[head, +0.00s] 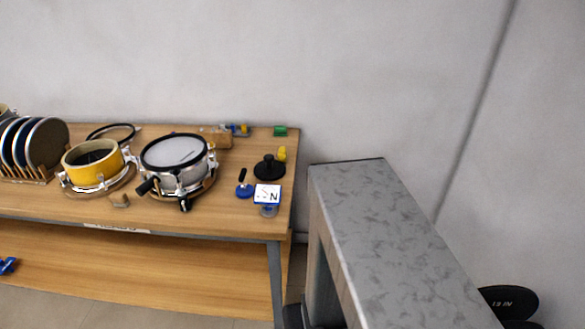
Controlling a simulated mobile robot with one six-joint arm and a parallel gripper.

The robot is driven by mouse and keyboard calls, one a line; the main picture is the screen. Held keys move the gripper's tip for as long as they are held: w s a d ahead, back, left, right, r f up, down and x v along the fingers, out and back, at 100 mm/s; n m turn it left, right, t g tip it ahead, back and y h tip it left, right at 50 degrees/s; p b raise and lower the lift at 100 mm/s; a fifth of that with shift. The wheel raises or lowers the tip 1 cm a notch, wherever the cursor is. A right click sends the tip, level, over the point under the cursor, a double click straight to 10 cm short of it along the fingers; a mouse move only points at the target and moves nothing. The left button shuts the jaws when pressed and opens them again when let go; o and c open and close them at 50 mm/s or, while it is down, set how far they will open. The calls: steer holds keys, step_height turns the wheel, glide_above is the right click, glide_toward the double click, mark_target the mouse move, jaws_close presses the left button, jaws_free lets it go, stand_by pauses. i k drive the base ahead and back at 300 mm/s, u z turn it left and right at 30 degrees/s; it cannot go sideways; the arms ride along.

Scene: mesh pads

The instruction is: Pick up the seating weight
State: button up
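The thing that looks like the seating weight is a black round disc with a knob on top (269,168). It stands upright near the right end of the wooden table (235,222) in the head view. Nothing covers it from above, and no gripper is near it. My gripper is not in view.
Beside the disc are a small yellow item (282,153), a blue-based tool (244,190) and a white card marked N (267,193). A white-headed drum (176,151) and a yellow drum shell (92,174) stand left. A grey mottled surface (390,230) rises at right.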

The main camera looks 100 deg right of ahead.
mark_target(269, 169)
steer(key=u, duration=0.5)
steer(key=k, duration=0.25)
steer(key=z, duration=1.55)
steer(key=i, duration=0.5)
steer(key=u, duration=0.35)
